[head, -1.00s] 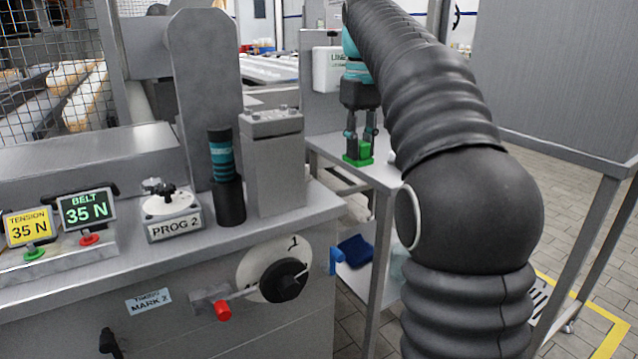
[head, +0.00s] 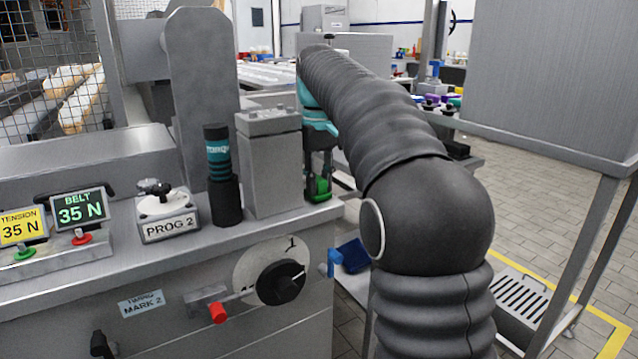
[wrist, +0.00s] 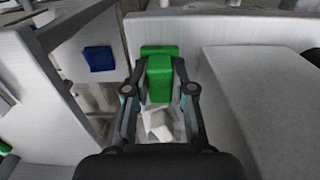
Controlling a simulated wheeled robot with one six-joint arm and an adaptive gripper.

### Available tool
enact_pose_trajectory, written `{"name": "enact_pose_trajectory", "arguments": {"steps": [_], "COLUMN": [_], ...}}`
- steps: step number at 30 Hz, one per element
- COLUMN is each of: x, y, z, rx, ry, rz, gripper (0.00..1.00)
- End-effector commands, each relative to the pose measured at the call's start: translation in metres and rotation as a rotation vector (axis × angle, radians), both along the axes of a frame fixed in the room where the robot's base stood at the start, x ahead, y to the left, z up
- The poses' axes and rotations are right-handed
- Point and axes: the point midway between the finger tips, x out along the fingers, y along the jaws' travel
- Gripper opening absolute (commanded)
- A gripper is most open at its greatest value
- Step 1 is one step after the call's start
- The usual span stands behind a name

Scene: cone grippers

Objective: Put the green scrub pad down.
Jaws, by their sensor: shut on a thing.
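The green scrub pad (head: 318,189) is in my gripper (head: 320,178), just right of the grey block at the machine's right end in the head view. My gripper is partly hidden by my arm there. In the wrist view the pad (wrist: 159,78) sits between the two fingers of my gripper (wrist: 160,90), which are shut on its raised block.
The machine top (head: 285,215) holds a grey block (head: 270,165), a dark and teal cylinder (head: 221,175) and a dial box (head: 167,213). A blue item (head: 354,254) lies low beside the machine and shows in the wrist view (wrist: 99,59). A whitish crumpled thing (wrist: 160,123) lies below my gripper.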

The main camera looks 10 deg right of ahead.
Motion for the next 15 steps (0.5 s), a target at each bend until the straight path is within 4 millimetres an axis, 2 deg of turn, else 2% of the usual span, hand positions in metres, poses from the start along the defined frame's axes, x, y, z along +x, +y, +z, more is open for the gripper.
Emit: {"name": "enact_pose_trajectory", "arguments": {"steps": [8,9,12,15], "x": [-0.0001,0.0000,0.0001,0.0002], "y": [-0.0001,-0.0001,-0.0001,-0.0002], "z": [-0.0019,-0.0023,-0.0019,-0.0020], "rx": [0.000,0.000,0.000,0.000], "ry": [0.000,0.000,0.000,0.000], "rz": [0.000,0.000,0.000,0.000], "gripper": [0.00,0.26,0.49,0.49]}}
